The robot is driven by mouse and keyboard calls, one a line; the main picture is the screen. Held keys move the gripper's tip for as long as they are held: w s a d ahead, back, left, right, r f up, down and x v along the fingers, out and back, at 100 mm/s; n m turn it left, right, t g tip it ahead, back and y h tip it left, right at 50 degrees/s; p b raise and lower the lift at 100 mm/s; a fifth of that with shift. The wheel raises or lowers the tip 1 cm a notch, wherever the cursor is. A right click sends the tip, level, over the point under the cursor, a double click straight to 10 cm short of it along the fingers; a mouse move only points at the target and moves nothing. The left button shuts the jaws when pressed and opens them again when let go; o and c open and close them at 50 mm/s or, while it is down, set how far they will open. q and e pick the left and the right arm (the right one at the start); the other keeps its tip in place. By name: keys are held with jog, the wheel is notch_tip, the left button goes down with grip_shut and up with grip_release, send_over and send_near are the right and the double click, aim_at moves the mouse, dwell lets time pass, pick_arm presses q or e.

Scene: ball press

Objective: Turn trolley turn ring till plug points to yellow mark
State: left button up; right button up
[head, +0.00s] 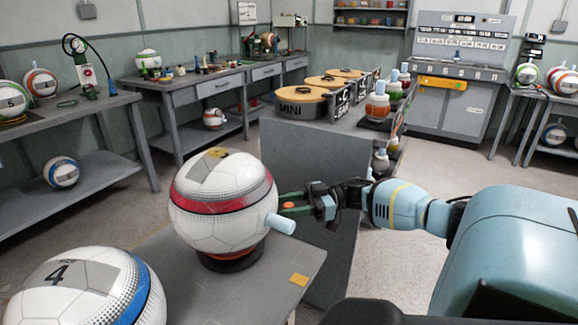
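A white ball with a red band (222,205) sits on a dark turn ring (232,257) on the grey trolley top (175,285). The light blue plug (281,223) sticks out of the ball's right front side, toward the lower right. A yellow mark (299,280) lies on the trolley top near its right edge, below and right of the plug. My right gripper (288,204) reaches in from the right, its fingers apart, close to the ball's right side and just above the plug. I cannot tell whether it touches the ball. My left gripper is out of view.
A ball with a blue band (85,290) stands at the front left. A grey panel (315,200) stands behind the trolley. Benches (180,85) with balls and tools line the walls. Yellow-topped drums (300,95) stand behind the panel. The floor at right is partly clear.

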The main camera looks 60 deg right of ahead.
jog(key=shift+s+d, duration=0.1)
jog(key=shift+d, duration=0.05)
jog(key=v, duration=0.7)
jog(key=shift+s+d, duration=0.15)
jog(key=shift+s, duration=0.05)
dwell(0.5)
